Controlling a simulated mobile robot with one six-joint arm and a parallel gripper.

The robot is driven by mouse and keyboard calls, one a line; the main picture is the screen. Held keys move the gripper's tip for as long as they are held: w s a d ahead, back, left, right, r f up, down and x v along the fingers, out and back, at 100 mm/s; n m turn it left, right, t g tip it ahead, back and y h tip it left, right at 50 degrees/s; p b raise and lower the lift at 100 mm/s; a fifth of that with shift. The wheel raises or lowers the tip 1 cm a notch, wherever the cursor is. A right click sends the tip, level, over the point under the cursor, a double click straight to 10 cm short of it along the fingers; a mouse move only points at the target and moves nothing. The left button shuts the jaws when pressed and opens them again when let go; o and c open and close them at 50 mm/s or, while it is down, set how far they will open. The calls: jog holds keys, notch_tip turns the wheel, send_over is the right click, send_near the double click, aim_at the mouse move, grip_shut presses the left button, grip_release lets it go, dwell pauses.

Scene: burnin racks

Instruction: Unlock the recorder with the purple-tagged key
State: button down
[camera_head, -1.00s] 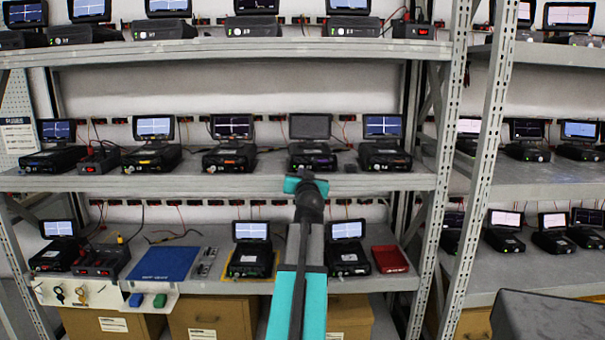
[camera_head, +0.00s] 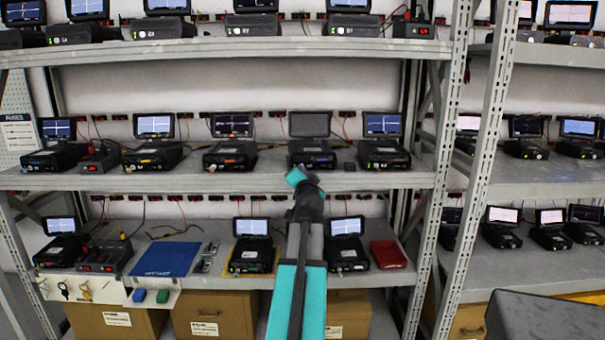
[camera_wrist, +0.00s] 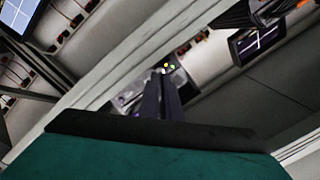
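A recorder with a purple front mark (camera_head: 312,160) and a dark screen sits on the middle shelf. My gripper (camera_head: 299,178) is just in front of and below it in the head view, partly covering the shelf edge. In the wrist view, my gripper's two dark fingers (camera_wrist: 161,88) lie close together, with small yellow, green and orange lights or dots beyond their tips. I cannot tell whether anything is between the fingers. A dark key (camera_head: 63,290) and a brass-coloured key (camera_head: 85,291) hang on a pale panel at lower left. I cannot make out a purple-tagged key.
Other recorders, such as an orange-marked one (camera_head: 230,158), stand along the shelves. A blue mat (camera_head: 167,259) and a red tray (camera_head: 388,254) lie on the lower shelf. A slotted upright (camera_head: 444,150) stands at right.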

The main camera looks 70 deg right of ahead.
jog(key=shift+s+r, duration=0.1)
jog(key=shift+r, duration=0.05)
jog(key=c, duration=2)
grip_release()
jog(key=shift+d, duration=0.1)
jog(key=shift+a, duration=0.25)
jog(key=shift+f+b+v, duration=0.2)
jog(key=shift+b+v, duration=5.4)
jog(key=shift+v, duration=1.05)
jog(key=shift+r, duration=0.1)
